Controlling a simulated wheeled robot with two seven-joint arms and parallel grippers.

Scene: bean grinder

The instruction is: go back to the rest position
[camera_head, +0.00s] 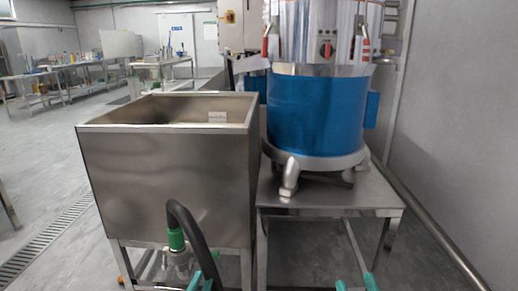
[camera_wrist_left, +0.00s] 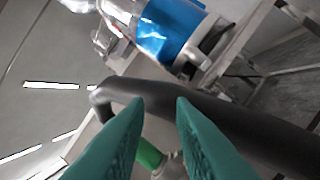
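The hose (camera_wrist_left: 235,118) passes beyond the fingertips there; I cannot tell the distance. My right gripper (camera_head: 356,284) shows as two separated green fingertips at the bottom edge, in front of the metal stand, with nothing visible between them. Most of both grippers is out of the head view.
The steel tank (camera_head: 165,175) stands at left, with a green hose fitting (camera_head: 176,240) in front. The blue grinder (camera_head: 316,112) sits on a metal stand (camera_head: 330,200) at right. A grey wall (camera_head: 455,110) bounds the right side. Open floor (camera_head: 40,165) lies at left.

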